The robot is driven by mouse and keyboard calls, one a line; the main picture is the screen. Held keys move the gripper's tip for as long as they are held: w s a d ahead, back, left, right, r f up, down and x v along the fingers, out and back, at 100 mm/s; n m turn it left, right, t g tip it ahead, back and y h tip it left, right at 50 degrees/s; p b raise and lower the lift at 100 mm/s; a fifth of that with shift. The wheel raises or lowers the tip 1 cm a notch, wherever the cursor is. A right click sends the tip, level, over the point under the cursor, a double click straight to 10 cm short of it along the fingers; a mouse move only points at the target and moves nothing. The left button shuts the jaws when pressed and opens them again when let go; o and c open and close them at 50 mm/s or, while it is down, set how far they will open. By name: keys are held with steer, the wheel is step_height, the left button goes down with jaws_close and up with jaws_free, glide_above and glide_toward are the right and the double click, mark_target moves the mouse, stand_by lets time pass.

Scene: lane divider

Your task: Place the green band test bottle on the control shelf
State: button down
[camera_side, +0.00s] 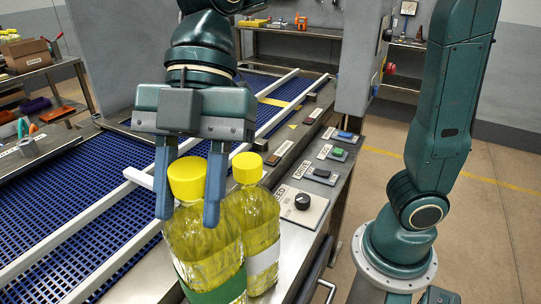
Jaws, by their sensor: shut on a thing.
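The green band test bottle (200,243) is clear with yellow liquid, a yellow cap and a green band low on its side. My gripper (188,217) points down with one finger on each side of this bottle's neck and upper body, shut on it. The bottle is upright; its base is cut off by the picture's lower edge, so I cannot tell whether it touches a surface. A similar bottle with a white band (263,258) stands close behind it to the right. The control shelf (309,185), a steel ledge with a knob and several labelled buttons, runs along the right.
A blue mesh conveyor (75,215) with white lane rails (90,240) lies left of the bottles. A grey post (357,60) rises beyond the buttons. A bench with a cardboard box (27,54) stands at far left. The shelf's stretch around the buttons holds no bottle.

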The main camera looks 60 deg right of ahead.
mark_target(202, 160)
steer(key=shift+f, duration=2.6)
steer(key=c, duration=0.9)
jaws_free()
steer(key=shift+f, duration=0.1)
steer(key=shift+c, duration=0.2)
steer(key=shift+v, duration=3.95)
